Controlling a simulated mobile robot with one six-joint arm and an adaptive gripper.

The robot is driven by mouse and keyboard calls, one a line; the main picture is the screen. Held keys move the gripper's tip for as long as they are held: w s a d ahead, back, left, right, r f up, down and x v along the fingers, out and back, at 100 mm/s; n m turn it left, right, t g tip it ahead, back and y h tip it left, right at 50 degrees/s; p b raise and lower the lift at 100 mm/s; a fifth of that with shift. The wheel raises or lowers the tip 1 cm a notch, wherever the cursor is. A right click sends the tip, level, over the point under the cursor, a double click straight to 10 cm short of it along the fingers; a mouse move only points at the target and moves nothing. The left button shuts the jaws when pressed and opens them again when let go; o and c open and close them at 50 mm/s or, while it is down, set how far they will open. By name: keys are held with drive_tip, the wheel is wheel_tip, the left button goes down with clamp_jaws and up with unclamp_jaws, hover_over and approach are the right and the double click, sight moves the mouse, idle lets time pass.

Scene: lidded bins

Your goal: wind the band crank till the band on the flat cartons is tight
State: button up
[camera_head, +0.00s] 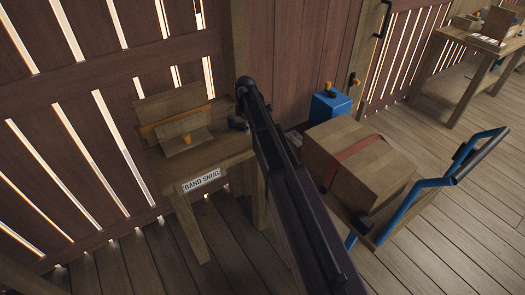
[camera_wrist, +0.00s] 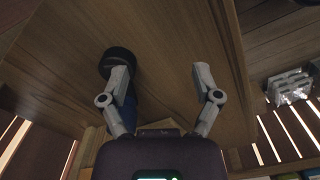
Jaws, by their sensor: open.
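Flat brown cartons (camera_head: 160,103) stand on a small wooden bench at the left in the head view. An orange band (camera_head: 172,122) runs across them, with a small orange piece (camera_head: 187,138) in front. I cannot tell how tight the band is. A small blue and dark part (camera_head: 236,123) shows beside my arm at the bench's right end; it may be the band crank. In the wrist view, my gripper (camera_wrist: 160,72) is open, with nothing held. A round black knob (camera_wrist: 118,58) with a blue part below it is partly hidden behind the left finger. Contact is unclear.
The bench front carries a sign (camera_head: 201,180) reading BAND SNUG. Right of my arm, a blue-handled cart (camera_head: 385,232) bears a large carton (camera_head: 355,160) with a red band. A blue box (camera_head: 329,107) stands behind it. A slatted wall closes the left; floor is clear at lower right.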

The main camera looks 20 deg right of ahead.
drive_tip(key=shift+r+p, duration=6.55)
drive_tip(key=shift+r, duration=0.35)
drive_tip(key=s+f+m+b, duration=0.2)
drive_tip(key=s+m, duration=0.4)
drive_tip(key=s, duration=0.6)
drive_tip(key=s+f+m+b, duration=0.2)
drive_tip(key=s+m, duration=0.5)
drive_tip(key=s, duration=0.5)
drive_tip(key=shift+f+b, duration=0.3)
drive_tip(key=shift+b, duration=0.05)
drive_tip(key=shift+a, duration=0.1)
drive_tip(key=s+m, duration=0.1)
drive_tip(key=s, duration=0.1)
drive_tip(key=s+m, duration=0.1)
drive_tip(key=s, duration=0.2)
drive_tip(key=shift+m, duration=0.4)
drive_tip(key=c, duration=0.3)
drive_tip(key=shift+c, duration=0.2)
